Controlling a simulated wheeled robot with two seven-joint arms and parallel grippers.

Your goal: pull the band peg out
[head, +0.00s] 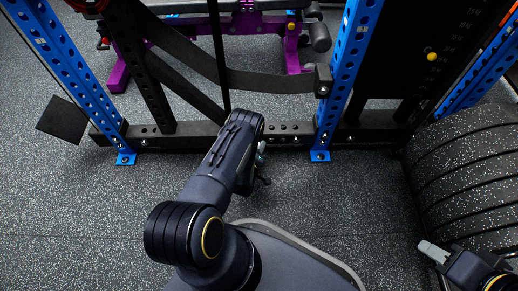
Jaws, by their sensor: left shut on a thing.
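My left arm reaches forward over the floor to the black lower beam (290,134) of the rack. My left gripper (259,163) is low in front of this beam, mostly hidden under my own forearm. It is shut on a small dark piece, which I take to be the band peg (265,181); only a bit of it shows beside the fingers. I cannot tell how far the peg sits in the beam. My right gripper (434,251) is at the lower right, away from the rack, its pale fingertips pointing left. Whether it is open is unclear.
Blue perforated uprights (345,75) stand at both ends of the beam. A black strap (255,80) hangs across the rack. A purple-framed bench (290,45) is behind. Large black ridged rolls or plates (470,170) stand at the right. The speckled floor (90,210) is clear at left.

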